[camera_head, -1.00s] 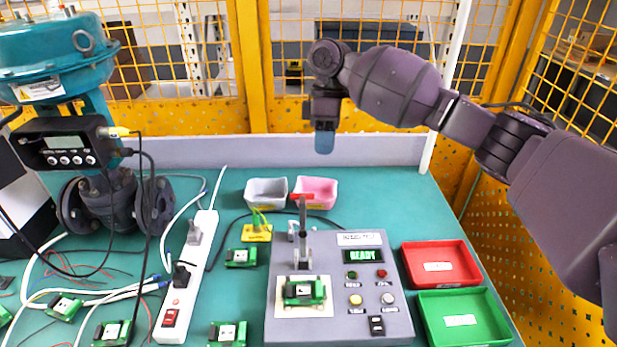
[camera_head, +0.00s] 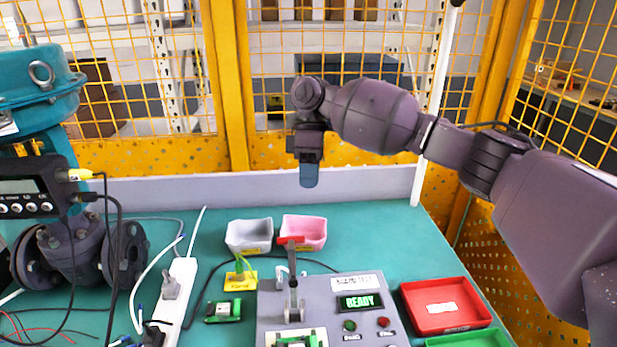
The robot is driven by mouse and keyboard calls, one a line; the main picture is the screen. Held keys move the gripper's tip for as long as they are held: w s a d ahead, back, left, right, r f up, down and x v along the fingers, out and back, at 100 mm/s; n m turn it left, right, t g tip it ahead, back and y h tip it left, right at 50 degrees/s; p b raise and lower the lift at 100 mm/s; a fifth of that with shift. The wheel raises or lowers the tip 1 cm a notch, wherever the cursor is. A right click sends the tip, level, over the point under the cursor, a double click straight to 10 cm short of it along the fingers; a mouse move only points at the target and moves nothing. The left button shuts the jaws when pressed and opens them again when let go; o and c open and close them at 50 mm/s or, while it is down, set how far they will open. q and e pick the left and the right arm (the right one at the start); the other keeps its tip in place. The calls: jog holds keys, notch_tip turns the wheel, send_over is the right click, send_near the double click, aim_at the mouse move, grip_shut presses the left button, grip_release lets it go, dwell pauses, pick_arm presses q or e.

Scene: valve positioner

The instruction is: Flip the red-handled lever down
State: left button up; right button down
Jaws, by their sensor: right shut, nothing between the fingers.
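The red-handled lever (camera_head: 291,241) stands upright on the grey test box (camera_head: 330,320), its red handle at the top. A green circuit board (camera_head: 298,338) sits in the box's fixture below the lever, cut by the bottom edge of the view. The box's display reads READY. My right gripper (camera_head: 309,176) points down with its fingers shut and empty. It appears above and slightly right of the lever handle in the picture, apart from it. My left gripper is not in view.
A grey bin (camera_head: 249,236) and a pink bin (camera_head: 304,231) stand behind the lever. A red tray (camera_head: 443,305) is at right. A white power strip (camera_head: 178,300), cables and a valve (camera_head: 75,250) are at left. Yellow mesh fencing encloses the back.

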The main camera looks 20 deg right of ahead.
jog(key=s+a+f, duration=0.3)
jog(key=s+f, duration=0.2)
jog(key=f, duration=0.1)
jog(key=shift+s+f, duration=0.35)
jog(key=shift+p, duration=0.3)
